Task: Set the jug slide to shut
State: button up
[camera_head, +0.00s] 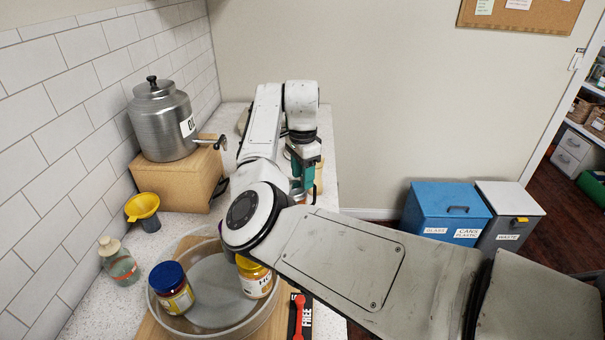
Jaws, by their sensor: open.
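My gripper (307,192) points down over the far part of the counter, at the end of my white arm. Its teal body shows below the dark wrist, and its dark fingers are small and partly hidden. They are open. Partly hidden things stand around and behind it, with pale and tan bits showing. I cannot make out the jug or its slide; my arm covers much of that area. I cannot tell whether the gripper touches anything.
A steel urn (163,125) with a tap stands on a wooden box (177,178). A yellow funnel (142,206), a pump bottle (117,262), and a round tray (205,333) with a blue-lidded jar (171,287) and a yellow-lidded jar (254,280) are nearer. Bins (446,214) stand right.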

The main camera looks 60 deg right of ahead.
notch_tip(320, 180, up, 11)
jog(key=b, duration=0.2)
dwell(0.4)
jog(key=shift+f, duration=0.2)
